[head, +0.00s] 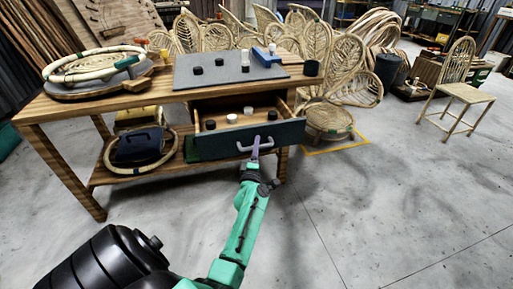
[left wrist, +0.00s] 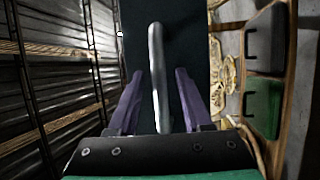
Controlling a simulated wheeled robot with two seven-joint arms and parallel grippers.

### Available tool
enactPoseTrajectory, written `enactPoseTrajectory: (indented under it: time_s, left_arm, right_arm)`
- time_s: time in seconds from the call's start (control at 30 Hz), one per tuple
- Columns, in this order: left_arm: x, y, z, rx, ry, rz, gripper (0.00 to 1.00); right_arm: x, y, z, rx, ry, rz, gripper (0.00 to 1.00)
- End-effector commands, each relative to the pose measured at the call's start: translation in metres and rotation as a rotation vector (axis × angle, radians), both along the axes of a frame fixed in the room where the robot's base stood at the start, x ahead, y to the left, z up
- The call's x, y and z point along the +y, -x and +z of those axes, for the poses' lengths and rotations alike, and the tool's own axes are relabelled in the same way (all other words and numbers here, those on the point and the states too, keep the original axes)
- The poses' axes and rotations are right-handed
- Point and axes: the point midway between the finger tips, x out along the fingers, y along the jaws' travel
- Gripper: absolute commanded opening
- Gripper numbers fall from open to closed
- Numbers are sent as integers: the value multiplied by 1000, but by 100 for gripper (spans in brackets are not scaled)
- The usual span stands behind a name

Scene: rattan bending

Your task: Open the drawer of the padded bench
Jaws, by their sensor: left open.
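The wooden bench (head: 120,103) has a grey pad (head: 222,71) on its top. Its dark-fronted drawer (head: 215,145) stands pulled out below the top, with several small black and white round pieces inside. A pale bar handle (head: 268,145) is on the drawer front. My left gripper (head: 256,146) is at this handle with its jaws open. In the left wrist view the handle (left wrist: 157,50) passes between the two purple fingers (left wrist: 158,88), with a gap visible on each side. My right gripper is not in view.
A rattan ring (head: 65,73) lies on the bench top at left, and a blue tool (head: 266,57) on the pad. The lower shelf holds a dark blue case (head: 137,146). The floor in front is clear.

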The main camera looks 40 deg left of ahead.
Motion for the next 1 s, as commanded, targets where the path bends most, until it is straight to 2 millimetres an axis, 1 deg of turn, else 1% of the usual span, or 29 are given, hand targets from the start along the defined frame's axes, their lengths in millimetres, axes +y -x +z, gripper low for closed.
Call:
enactPoseTrajectory:
  time_s: [0.17, 0.23, 0.27, 0.37, 0.6, 0.73, 0.83, 1.0]
  left_arm:
    - [-2, 4, -1, 1, 0, 0, 50]
    - [-6, 10, -2, 3, -1, 0, 50]
    - [-8, 14, -3, 4, 0, 1, 50]
    - [-20, 32, -6, 5, 1, 0, 50]
    - [-56, 89, -19, 6, 1, -1, 50]
    - [-70, 111, -23, 4, 0, 0, 50]
    - [-76, 120, -25, 0, 1, -1, 50]
    - [-77, 121, -25, -1, 1, 0, 50]
  right_arm:
    - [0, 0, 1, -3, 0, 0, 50]
    - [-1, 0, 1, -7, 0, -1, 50]
    - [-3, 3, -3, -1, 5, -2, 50]
    - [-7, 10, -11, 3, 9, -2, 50]
    - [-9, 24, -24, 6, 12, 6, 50]
    - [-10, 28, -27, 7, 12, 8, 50]
    - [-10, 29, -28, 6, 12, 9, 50]
    - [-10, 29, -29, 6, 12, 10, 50]
